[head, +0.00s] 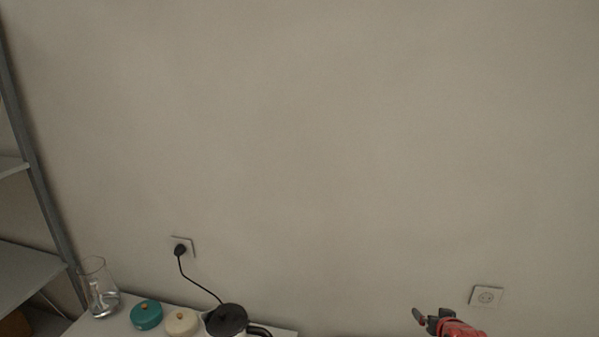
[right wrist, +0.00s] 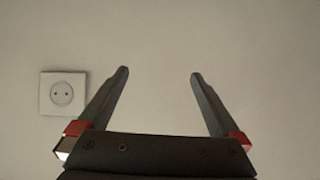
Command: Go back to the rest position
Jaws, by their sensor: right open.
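My right gripper (head: 424,317) shows at the bottom edge of the head view, right of centre, in front of the bare wall. In the right wrist view its two dark fingers (right wrist: 159,74) stand wide apart with nothing between them. It is open and empty. My left gripper is not in view.
A white counter (head: 287,333) at the lower left bears a glass jug (head: 97,285), a teal lidded pot (head: 146,315), a cream one (head: 181,321) and a kettle (head: 229,320) plugged into a socket (head: 187,246). A grey shelf (head: 32,280) stands at left. Another socket (head: 487,296) is near my right gripper.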

